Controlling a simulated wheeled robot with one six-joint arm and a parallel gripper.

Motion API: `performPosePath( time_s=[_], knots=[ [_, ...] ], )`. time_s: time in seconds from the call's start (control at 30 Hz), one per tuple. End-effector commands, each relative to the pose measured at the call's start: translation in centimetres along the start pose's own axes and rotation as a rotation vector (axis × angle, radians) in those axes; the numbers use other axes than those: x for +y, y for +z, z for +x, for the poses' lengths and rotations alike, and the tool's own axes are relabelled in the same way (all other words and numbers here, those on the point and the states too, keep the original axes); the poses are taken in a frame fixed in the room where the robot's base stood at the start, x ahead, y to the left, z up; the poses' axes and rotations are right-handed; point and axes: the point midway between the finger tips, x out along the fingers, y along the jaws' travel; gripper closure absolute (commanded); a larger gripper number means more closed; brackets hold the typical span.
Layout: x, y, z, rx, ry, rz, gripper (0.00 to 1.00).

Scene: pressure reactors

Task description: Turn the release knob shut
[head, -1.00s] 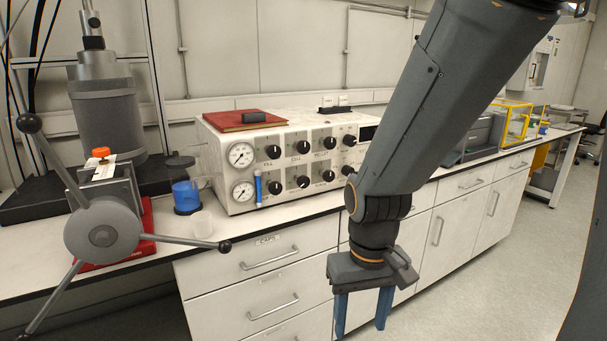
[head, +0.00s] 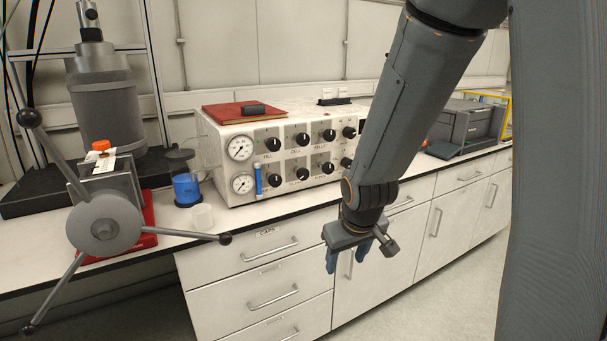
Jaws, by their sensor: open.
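A white control box (head: 268,160) stands on the bench with two rows of black knobs (head: 303,139) and two round gauges (head: 240,148). An orange knob (head: 101,146) sits on the grey block of the hand-wheel device at left, beside a white tag. I cannot read which of these knobs is marked release. My arm hides the box's right end.
The three-spoked wheel (head: 104,229) reaches out past the bench's front edge. A red book (head: 243,113) lies on the box. The floor before the cabinets is clear.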

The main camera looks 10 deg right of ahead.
Motion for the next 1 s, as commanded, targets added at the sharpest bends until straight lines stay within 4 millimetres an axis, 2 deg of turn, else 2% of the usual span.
performPosePath(
  time_s=[0.03,0.1,0.3,0.4,0.5,0.6,0.7,1.0],
  knots=[
    [1.0,-2.7,1.2,0.074,0.015,-0.043,0.47],
    [2.2,-6.6,2.5,0.194,0.038,-0.114,0.47],
    [4.4,-16.7,4.8,0.543,0.105,-0.308,0.47],
    [4.9,-20.7,5.1,0.718,0.137,-0.398,0.47],
    [5.0,-23.7,5.0,0.888,0.168,-0.475,0.47],
    [4.9,-25.5,4.5,1.031,0.195,-0.530,0.47],
    [4.8,-26.4,4.0,1.139,0.215,-0.567,0.47],
    [4.4,-28.2,3.6,1.233,0.233,-0.594,0.47]
  ],
)
